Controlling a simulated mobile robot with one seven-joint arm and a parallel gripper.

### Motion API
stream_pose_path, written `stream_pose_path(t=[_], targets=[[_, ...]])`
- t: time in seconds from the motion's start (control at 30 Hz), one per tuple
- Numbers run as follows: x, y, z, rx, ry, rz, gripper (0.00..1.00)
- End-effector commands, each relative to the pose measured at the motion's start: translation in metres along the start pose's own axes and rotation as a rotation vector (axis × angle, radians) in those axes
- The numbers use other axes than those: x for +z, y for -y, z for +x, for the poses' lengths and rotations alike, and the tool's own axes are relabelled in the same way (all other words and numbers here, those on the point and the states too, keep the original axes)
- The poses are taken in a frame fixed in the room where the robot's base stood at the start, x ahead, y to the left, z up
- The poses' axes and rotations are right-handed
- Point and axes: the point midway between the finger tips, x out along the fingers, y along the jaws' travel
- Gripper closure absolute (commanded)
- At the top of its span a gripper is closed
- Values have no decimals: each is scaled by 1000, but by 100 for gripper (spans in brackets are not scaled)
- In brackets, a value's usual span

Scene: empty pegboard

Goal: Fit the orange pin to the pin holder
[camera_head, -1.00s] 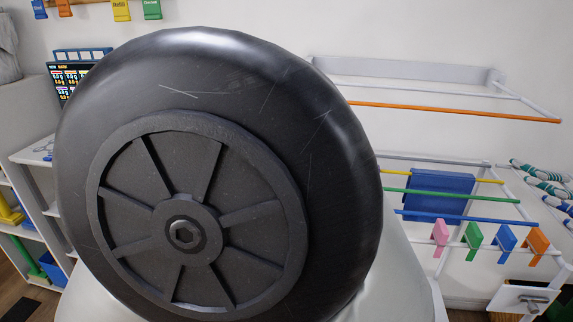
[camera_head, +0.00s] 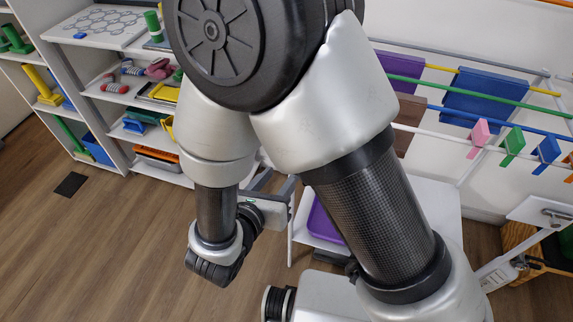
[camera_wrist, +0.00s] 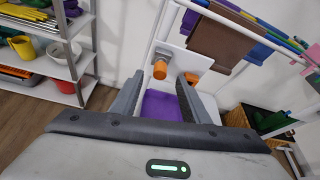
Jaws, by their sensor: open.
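In the wrist view an orange cylinder (camera_wrist: 160,69) sticks out from a grey block on a white panel (camera_wrist: 180,60), ahead of my gripper and between the lines of its fingers. A second orange piece (camera_wrist: 191,78) shows beside the right fingertip. I cannot tell which orange piece is the pin and which belongs to the holder. My gripper (camera_wrist: 158,92) is open, with nothing held between its fingers. In the head view my gripper (camera_head: 274,186) is partly hidden by my arm, and neither orange piece can be made out there.
A purple bin (camera_head: 322,222) sits low by the white rack, also below the fingers in the wrist view (camera_wrist: 162,107). Coloured rails (camera_head: 465,85) hold several clips and a blue panel (camera_head: 485,95). Shelves (camera_head: 125,110) stand at left. Open wooden floor lies at lower left.

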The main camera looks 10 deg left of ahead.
Motion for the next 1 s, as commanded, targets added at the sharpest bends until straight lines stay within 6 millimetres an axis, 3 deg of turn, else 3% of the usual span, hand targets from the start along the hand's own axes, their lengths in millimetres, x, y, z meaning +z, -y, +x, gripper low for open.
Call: stream_pose_path(t=[0.23, 0.63, 0.9, 0.93, 1.0], targets=[[0, 1, 32, -2, -1, 0, 58], [0, 0, 39, 0, 0, 0, 58], [0, 0, 39, 0, 0, 0, 100], [0, 0, 39, 0, 0, 0, 82], [0, 0, 39, 0, 0, 0, 94]])
